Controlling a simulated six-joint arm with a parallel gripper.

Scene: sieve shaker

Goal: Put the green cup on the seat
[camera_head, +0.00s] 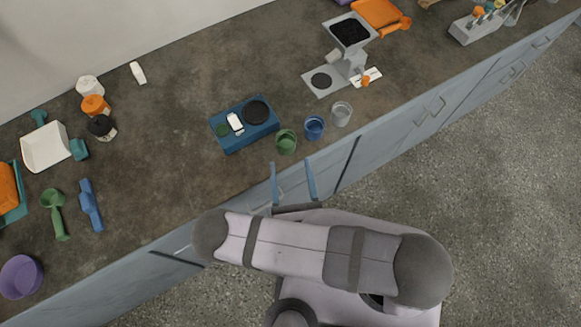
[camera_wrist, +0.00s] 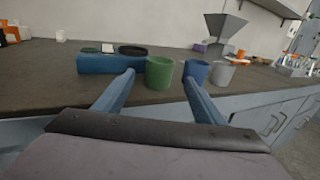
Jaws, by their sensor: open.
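The green cup (camera_head: 286,142) stands upright on the dark counter near its front edge. In the wrist view the green cup (camera_wrist: 159,73) is ahead, between the lines of my two fingers. My gripper (camera_head: 293,163) is open and empty, its blue fingers pointing at the cup from the front edge; it also shows in the wrist view (camera_wrist: 158,76). A blue shaker base (camera_head: 232,146) sits behind and left of the cup. It bears a black round seat (camera_head: 257,110), a small green disc (camera_head: 222,130) and a white piece (camera_head: 235,122).
A blue cup (camera_head: 314,127) and a clear grey cup (camera_head: 341,113) stand close to the right of the green cup. A grey hopper stand (camera_head: 350,65) is farther right. Scoops, jars and a purple bowl (camera_head: 21,277) lie left. The counter left of the blue base is clear.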

